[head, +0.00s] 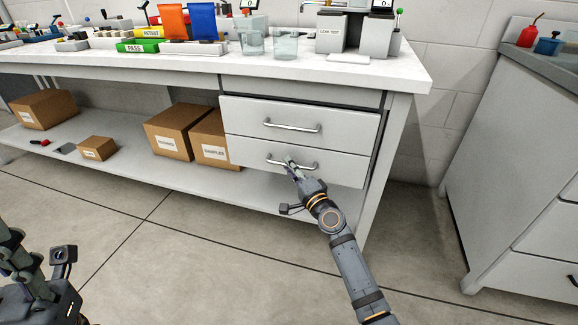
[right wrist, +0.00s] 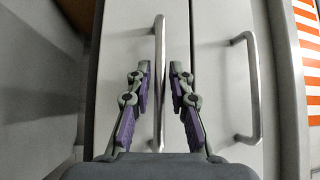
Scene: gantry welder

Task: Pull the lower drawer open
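The lower drawer (head: 245,152) is a light grey front under the bench top, with a curved metal handle (head: 308,166). It looks shut, about level with the upper drawer (head: 350,130). My right gripper (head: 289,165) is at the lower handle. In the right wrist view the lower handle (right wrist: 159,115) runs between the two fingers of my right gripper (right wrist: 160,68), with small gaps on both sides, so the gripper is open around the bar. My left gripper (head: 12,245) is partly in view at the lower left, its finger opening unclear.
The upper drawer handle (head: 292,127) is just above; it also shows in the right wrist view (right wrist: 252,90). Cardboard boxes (head: 170,132) stand on the lower shelf (head: 140,172). A grey cabinet (head: 505,150) stands at right. The floor before the drawers is clear apart from my arm.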

